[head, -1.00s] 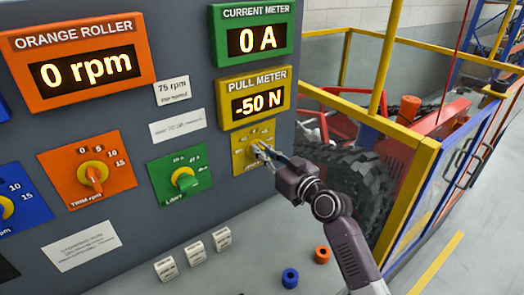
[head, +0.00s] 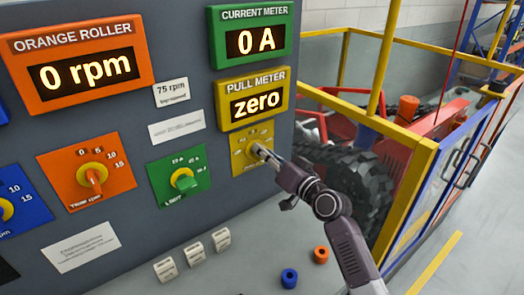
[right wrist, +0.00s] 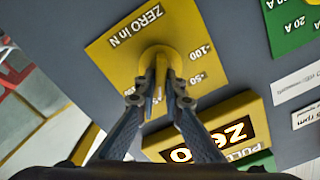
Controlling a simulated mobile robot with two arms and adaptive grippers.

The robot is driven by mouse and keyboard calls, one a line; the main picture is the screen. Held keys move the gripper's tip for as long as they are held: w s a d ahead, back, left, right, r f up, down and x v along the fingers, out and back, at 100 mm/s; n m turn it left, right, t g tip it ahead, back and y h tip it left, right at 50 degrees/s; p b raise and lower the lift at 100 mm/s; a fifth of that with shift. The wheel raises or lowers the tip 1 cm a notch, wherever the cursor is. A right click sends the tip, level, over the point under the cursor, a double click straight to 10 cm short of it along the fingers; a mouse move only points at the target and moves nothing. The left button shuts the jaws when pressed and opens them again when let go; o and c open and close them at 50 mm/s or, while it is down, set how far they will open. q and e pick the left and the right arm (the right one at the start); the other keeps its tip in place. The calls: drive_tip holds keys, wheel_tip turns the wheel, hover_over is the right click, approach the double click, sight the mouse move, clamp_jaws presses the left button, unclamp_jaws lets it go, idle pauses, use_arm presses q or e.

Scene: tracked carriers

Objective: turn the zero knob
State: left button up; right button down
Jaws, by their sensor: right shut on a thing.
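The zero knob (head: 256,149) sits on a small yellow plate (head: 238,160) below the pull meter (head: 253,105), whose display reads "zero". In the right wrist view the knob (right wrist: 158,62) is yellow with a raised grip bar, and the plate (right wrist: 118,48) is marked "ZERO in N" with -100 and -50 legible. My right gripper (head: 262,154) is at the knob; in the right wrist view its two fingers (right wrist: 158,92) are shut on either side of the grip bar. The fingers partly hide the knob and some scale marks. My left gripper is not in view.
A yellow-framed cage (head: 425,190) stands right of the panel.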

drive_tip(key=shift+m, duration=0.6)
drive_tip(key=c, duration=2)
unclamp_jaws()
drive_tip(key=shift+c, duration=0.2)
drive_tip(key=v, duration=1.2)
drive_tip(key=shift+d+f, duration=0.1)
